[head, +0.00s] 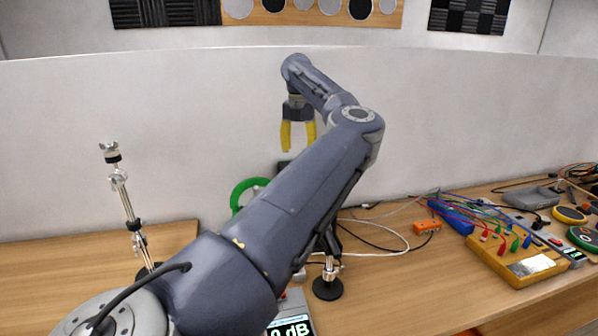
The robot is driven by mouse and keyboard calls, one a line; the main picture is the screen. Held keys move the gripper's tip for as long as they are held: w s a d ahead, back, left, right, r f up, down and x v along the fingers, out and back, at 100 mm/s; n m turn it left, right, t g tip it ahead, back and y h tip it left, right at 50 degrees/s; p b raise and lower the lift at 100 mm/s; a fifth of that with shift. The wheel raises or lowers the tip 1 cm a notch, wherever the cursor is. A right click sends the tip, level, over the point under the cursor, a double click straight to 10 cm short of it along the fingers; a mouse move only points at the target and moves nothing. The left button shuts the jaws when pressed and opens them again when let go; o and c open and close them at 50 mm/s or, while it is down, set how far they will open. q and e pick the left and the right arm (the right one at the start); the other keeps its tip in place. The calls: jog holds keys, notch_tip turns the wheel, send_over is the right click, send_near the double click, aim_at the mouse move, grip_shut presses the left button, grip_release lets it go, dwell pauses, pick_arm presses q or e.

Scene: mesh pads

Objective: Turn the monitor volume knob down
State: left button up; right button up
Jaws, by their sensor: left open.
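My left arm crosses the middle of the head view. Its gripper (298,150) has yellow fingers that point down, open and empty, raised in front of the pale wall. A device with a lit dB display (291,328) is cut off by the bottom edge and partly covered by my arm. I cannot make out a monitor volume knob; my arm hides much of the table's middle. My right gripper is not in view.
A green ring (238,192) stands partly behind my arm. A chrome stand (127,205) is at left, and another stand's base (327,288) is right of my arm. A yellow instrument (515,262), an orange block (427,227) and cables crowd the right. The wooden table (60,255) is bare at left.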

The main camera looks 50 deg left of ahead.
pick_arm(q)
notch_tip(320, 180, down, 8)
jog(key=shift+f, duration=0.15)
dwell(0.3)
grip_shut()
dwell(0.4)
